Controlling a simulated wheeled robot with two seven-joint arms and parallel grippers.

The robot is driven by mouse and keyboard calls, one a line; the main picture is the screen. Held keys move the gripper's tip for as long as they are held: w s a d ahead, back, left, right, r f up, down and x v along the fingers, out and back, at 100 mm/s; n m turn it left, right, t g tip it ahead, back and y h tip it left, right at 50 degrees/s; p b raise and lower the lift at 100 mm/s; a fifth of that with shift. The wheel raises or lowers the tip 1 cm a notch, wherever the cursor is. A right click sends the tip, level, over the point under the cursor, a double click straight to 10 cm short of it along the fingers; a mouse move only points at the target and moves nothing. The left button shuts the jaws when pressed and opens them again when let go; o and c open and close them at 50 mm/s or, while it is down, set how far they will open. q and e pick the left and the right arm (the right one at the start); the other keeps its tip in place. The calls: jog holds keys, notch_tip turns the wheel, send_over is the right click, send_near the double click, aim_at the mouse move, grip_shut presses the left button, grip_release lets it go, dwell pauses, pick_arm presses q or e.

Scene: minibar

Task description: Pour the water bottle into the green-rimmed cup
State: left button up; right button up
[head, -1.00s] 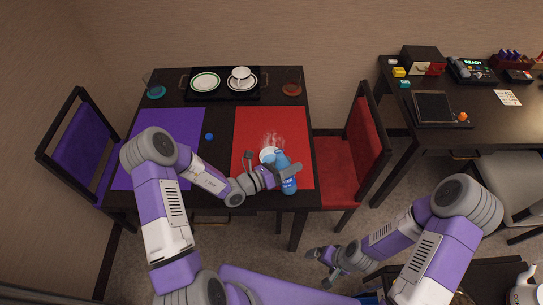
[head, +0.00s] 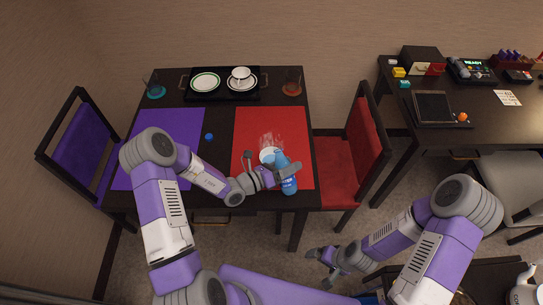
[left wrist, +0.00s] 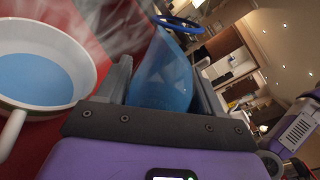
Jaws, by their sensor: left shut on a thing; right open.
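The blue water bottle (head: 288,184) is over the near part of the red placemat, its neck end pointing up and left toward a white cup (head: 266,154). My left gripper (head: 283,173) is shut around the bottle, which also fills the space between the fingers in the left wrist view (left wrist: 163,80). How far the bottle tilts is hard to tell. The cup stands upright beside the gripper and holds blue liquid in the left wrist view (left wrist: 45,75). Its rim looks tan-olive there. No stream is clearly visible. My right gripper (head: 325,262) is open and empty, low beyond the table's near edge.
A dark tray (head: 222,97) at the back holds a green-rimmed plate (head: 205,82) and another white cup (head: 240,73) on a saucer. Glasses stand on both sides of it. A small blue cap-like object (head: 209,137) lies between the purple placemat (head: 178,118) and red placemat (head: 290,125).

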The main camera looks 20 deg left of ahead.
pick_arm(q)
jog(key=shift+r+n+p, duration=0.3)
jog(key=shift+r+n, duration=0.1)
jog(key=shift+n, duration=0.3)
dwell(1.2)
jog(key=shift+s+d+f+n+b, duration=0.25)
jog(key=shift+d+f+n+b, duration=0.15)
jog(key=shift+n, duration=0.5)
dwell(1.4)
jog(key=shift+s+f+n+b, duration=0.15)
jog(key=shift+f+n+b, duration=0.65)
jog(key=shift+f+b, duration=0.45)
dwell(0.9)
jog(key=shift+s+d+f+n+g, duration=0.1)
jog(key=shift+f+n+g, duration=0.25)
jog(key=shift+n, duration=0.25)
dwell(1.0)
